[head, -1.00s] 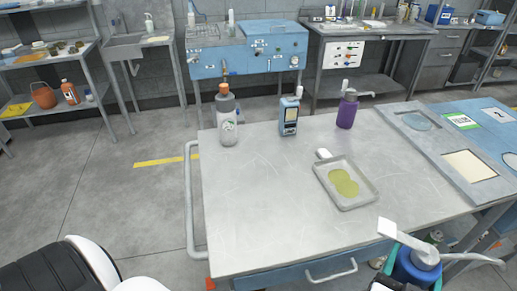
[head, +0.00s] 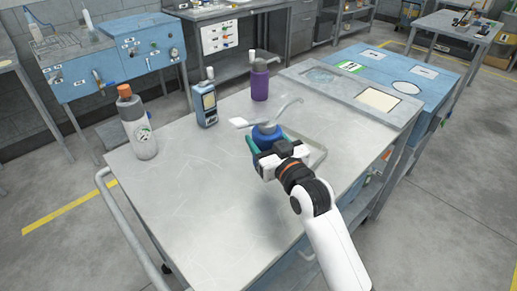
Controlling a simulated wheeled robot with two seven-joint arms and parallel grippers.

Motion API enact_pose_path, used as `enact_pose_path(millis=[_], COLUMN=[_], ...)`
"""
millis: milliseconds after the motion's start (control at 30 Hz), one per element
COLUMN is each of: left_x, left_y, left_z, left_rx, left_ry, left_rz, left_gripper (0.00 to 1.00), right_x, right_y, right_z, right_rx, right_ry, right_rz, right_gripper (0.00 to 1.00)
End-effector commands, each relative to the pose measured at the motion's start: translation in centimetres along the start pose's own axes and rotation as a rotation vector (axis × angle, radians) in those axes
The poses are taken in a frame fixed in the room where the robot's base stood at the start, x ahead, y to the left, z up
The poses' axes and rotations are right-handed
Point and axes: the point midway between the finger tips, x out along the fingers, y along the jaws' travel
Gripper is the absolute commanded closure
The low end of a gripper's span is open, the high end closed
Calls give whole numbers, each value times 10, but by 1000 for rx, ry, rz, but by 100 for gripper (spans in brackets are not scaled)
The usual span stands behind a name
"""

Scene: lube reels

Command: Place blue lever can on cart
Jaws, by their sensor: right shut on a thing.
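The blue lever can (head: 266,138), with a grey spout and a pale lever on top, is held by my right gripper (head: 264,152). The gripper is shut around its body, and the can looks upright. A dark shadow lies on the top below the gripper; I cannot tell exactly how high the can is. The can's lower part is hidden by the gripper. My left gripper is not in view.
A grey panel with cut-outs (head: 340,92) lies at the back right. The front left of the top is clear.

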Motion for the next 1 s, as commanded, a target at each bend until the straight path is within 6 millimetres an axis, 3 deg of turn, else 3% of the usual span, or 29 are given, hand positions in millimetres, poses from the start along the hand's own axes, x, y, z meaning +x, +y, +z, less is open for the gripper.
enact_pose_path(millis=[267,500,1000], left_x=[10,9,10], left_y=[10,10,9], left_z=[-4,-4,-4], left_rx=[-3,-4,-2], left_ry=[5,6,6], left_rz=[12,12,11], left_gripper=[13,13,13], right_x=[19,19,19], right_y=[-7,-7,-6], right_z=[8,-33,-87], right_rx=[1,3,2], right_ry=[-1,2,-1], right_rz=[59,61,61], right_gripper=[74,74,74])
